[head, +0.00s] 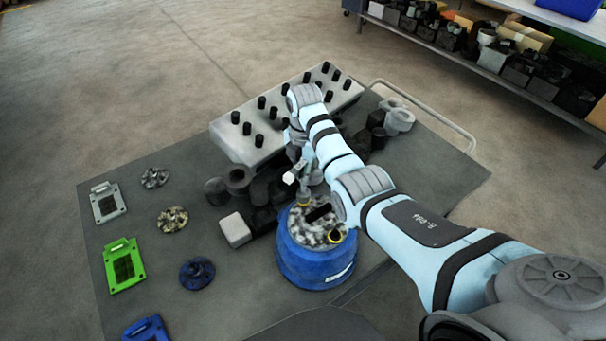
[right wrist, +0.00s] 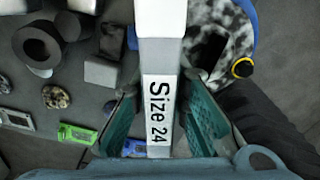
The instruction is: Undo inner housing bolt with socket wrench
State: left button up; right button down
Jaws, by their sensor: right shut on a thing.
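A round blue housing (head: 312,275) with a mottled grey top and a dark slot stands on the mat. A yellow-ringed bolt (head: 335,237) sits near its front right rim; it also shows in the right wrist view (right wrist: 243,68). My right gripper (head: 300,160) is above the back of the housing. It is shut on the socket wrench, whose white bar (right wrist: 160,105) reads "Size 24" and lies between the fingers. The wrench's lower end (head: 304,198) is down at the housing's back rim, by another yellowish ring; whether it is seated cannot be told. My left gripper is not in view.
A light block with several black pegs (head: 240,145) stands behind. Dark cylinders and blocks crowd the housing's left (head: 237,178). Round discs (head: 197,272) and grey, green (head: 124,265) and blue plates lie at left. A shelf (head: 480,55) is at the back right.

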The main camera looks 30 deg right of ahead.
jog(key=shift+r, duration=0.4)
jog(key=m, duration=1.6)
jog(key=shift+m, duration=0.3)
jog(key=m, duration=0.4)
jog(key=shift+d, duration=0.1)
jog(key=m, duration=0.3)
jog(key=shift+m, duration=0.4)
jog(key=m, duration=0.3)
jog(key=shift+m, duration=0.4)
jog(key=m, duration=0.5)
